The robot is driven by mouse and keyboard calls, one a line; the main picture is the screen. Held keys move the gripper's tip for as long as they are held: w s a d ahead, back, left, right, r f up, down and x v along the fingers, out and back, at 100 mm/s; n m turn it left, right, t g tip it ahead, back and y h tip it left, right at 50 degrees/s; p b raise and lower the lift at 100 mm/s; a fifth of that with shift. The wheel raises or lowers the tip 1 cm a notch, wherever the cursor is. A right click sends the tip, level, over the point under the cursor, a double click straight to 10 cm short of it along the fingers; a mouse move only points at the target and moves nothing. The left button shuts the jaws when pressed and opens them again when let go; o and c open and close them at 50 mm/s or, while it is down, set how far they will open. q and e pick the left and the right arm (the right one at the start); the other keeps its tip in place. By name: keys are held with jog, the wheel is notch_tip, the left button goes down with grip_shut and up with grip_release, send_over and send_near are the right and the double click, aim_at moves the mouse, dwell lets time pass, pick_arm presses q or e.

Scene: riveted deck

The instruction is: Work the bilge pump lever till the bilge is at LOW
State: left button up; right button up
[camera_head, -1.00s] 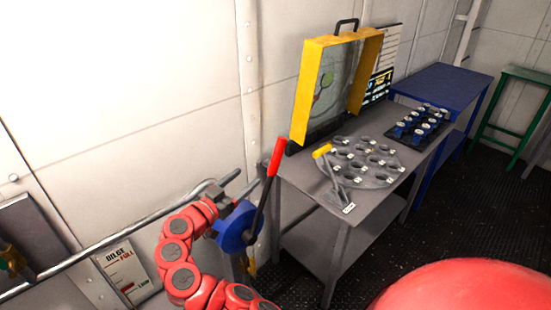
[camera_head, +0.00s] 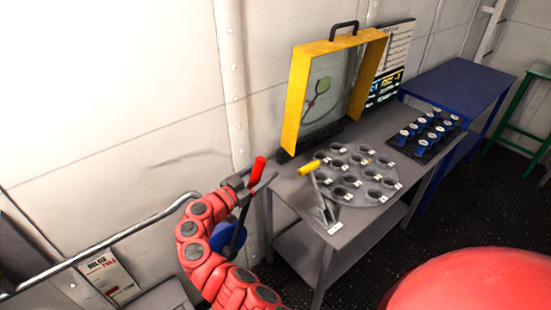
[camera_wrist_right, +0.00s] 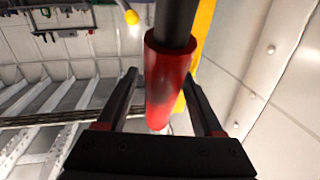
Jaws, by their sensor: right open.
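The bilge pump lever has a red grip (camera_head: 258,166) on a dark rod, rising from a blue pump body (camera_head: 221,236) by the wall. My right gripper (camera_head: 257,180) is at the red grip. In the right wrist view the red grip (camera_wrist_right: 167,80) passes between the two dark fingers (camera_wrist_right: 160,88), with gaps on both sides, so the gripper is open around it. The bilge gauge plate (camera_head: 108,273) hangs low on the wall at left, with FULL near its top and LOW near its bottom. Its level is too small to read. My left gripper is out of view.
A grey table (camera_head: 290,203) right of the pump carries a yellow-framed case (camera_head: 297,95), a round plate with holes (camera_head: 352,203), a yellow-handled lever (camera_head: 309,168) and a rack of blue-and-white pieces (camera_head: 426,150). A rail (camera_head: 120,236) runs along the wall.

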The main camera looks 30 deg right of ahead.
jog(key=shift+w+d, duration=0.15)
jog(key=shift+d, duration=0.15)
grip_shut()
dwell(0.3)
dwell(1.1)
